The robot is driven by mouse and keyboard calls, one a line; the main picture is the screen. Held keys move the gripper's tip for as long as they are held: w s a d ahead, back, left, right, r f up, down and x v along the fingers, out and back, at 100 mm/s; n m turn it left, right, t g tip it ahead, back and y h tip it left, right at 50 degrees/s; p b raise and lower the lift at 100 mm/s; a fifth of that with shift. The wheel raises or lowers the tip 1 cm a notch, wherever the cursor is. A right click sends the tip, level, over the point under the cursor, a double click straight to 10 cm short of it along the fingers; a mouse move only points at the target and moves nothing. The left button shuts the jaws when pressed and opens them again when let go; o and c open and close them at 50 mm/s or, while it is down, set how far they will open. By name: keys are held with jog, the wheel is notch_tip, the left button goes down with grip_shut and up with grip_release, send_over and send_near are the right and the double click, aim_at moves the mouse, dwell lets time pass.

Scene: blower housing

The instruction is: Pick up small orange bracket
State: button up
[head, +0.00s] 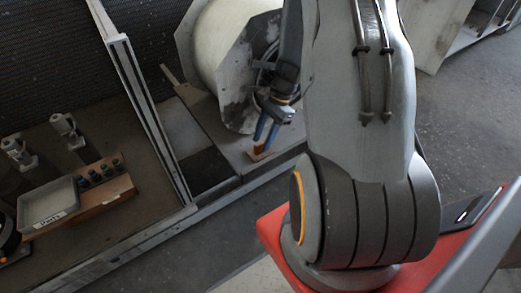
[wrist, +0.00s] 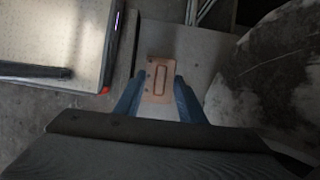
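The small orange bracket (head: 259,154) lies on the grey ledge beside the blower housing in the head view. In the wrist view the bracket (wrist: 160,74) is a flat, orange-brown plate with a slot in its middle and small holes. My gripper (head: 265,138) points down at the bracket with its two blue fingers apart. In the wrist view my gripper (wrist: 158,97) is open, and the bracket shows between and just beyond the fingertips. I cannot tell whether the fingertips touch it. The near end of the bracket is partly between the fingers.
The large round blower housing (head: 232,55) stands right behind the gripper, and shows at right in the wrist view (wrist: 270,75). A metal frame post (head: 148,110) rises to the left. A grey parts tray (head: 48,203) sits at far left. Bare floor (head: 235,215) lies in front.

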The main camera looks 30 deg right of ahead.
jog(key=shift+x, duration=1.15)
grip_shut()
jog(key=shift+r, duration=0.15)
